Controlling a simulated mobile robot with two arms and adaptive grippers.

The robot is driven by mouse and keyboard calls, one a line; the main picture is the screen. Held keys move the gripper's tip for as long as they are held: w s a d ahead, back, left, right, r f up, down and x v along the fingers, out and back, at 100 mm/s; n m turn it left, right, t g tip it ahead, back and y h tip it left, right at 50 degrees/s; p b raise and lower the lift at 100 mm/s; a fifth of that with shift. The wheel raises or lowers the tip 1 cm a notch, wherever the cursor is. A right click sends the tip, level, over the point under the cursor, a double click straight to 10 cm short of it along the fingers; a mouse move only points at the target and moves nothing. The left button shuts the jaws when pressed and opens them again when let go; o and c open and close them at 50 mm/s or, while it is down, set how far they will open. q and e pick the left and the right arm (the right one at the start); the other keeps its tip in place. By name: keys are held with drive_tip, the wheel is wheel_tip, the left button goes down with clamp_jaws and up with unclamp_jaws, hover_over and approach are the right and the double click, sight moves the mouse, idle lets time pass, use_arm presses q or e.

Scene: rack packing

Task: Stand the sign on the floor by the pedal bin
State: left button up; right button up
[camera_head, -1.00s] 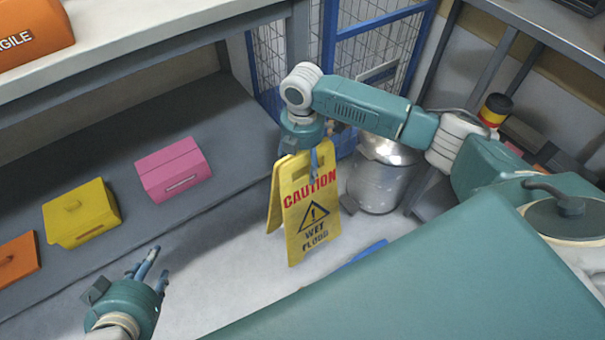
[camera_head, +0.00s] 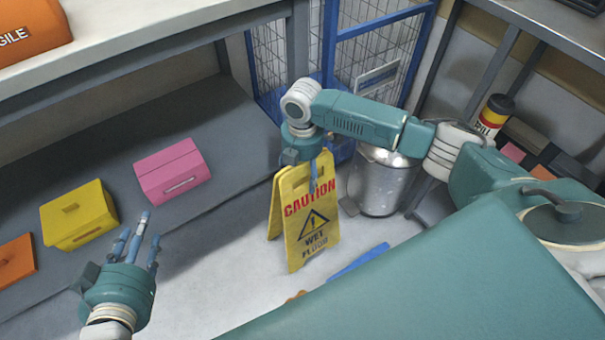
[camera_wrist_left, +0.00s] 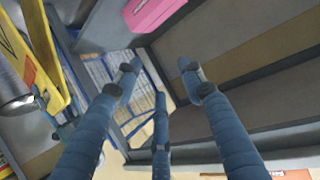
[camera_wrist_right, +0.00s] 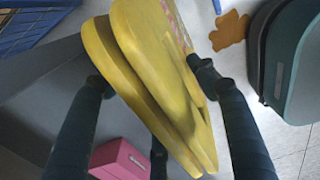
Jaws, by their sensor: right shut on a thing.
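The yellow "CAUTION WET FLOOR" sign (camera_head: 311,232) is upright beside the pedal bin, its two panels slightly spread. Its lower end is close to the floor; I cannot tell for certain whether it touches. My right gripper (camera_head: 312,165) is shut on the top of the sign from above. In the right wrist view the sign's top (camera_wrist_right: 150,70) lies between the fingers. The silver pedal bin (camera_head: 381,182) stands just right of the sign. My left gripper (camera_head: 143,240) is open and empty at the lower left. The sign also shows in the left wrist view (camera_wrist_left: 52,65).
Yellow (camera_head: 80,220), pink (camera_head: 172,170) and orange (camera_head: 14,262) boxes sit on the low grey shelf at left. A blue mesh cage (camera_head: 385,50) stands behind. A blue object (camera_head: 360,260) and an orange-brown patch (camera_wrist_right: 229,31) lie on the floor nearby.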

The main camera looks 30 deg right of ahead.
drive_tip(key=o, duration=1.8)
drive_tip(key=shift+o, duration=0.8)
use_arm(q)
drive_tip(key=shift+f, duration=0.1)
use_arm(e)
drive_tip(key=shift+r, duration=0.2)
wheel_tip(320, 180, up, 6)
drive_tip(key=shift+f+p, duration=0.15)
drive_tip(key=shift+p, duration=0.85)
wheel_tip(320, 180, up, 6)
drive_tip(key=shift+r+p, duration=0.1)
drive_tip(key=shift+p, duration=0.8)
use_arm(q)
drive_tip(key=s+a+f+g+y, duration=0.1)
drive_tip(key=s+a+f+g, duration=0.2)
drive_tip(key=s, duration=0.5)
drive_tip(key=s+a+f+g+y, duration=0.1)
drive_tip(key=s+a+f+g, duration=0.1)
drive_tip(key=s+f+g, duration=0.4)
drive_tip(key=s+f, duration=0.1)
drive_tip(key=s, duration=0.2)
drive_tip(key=shift+a+y, duration=0.3)
drive_tip(key=shift+a, duration=0.1)
drive_tip(key=shift+f, duration=0.15)
use_arm(e)
drive_tip(key=shift+s, duration=0.1)
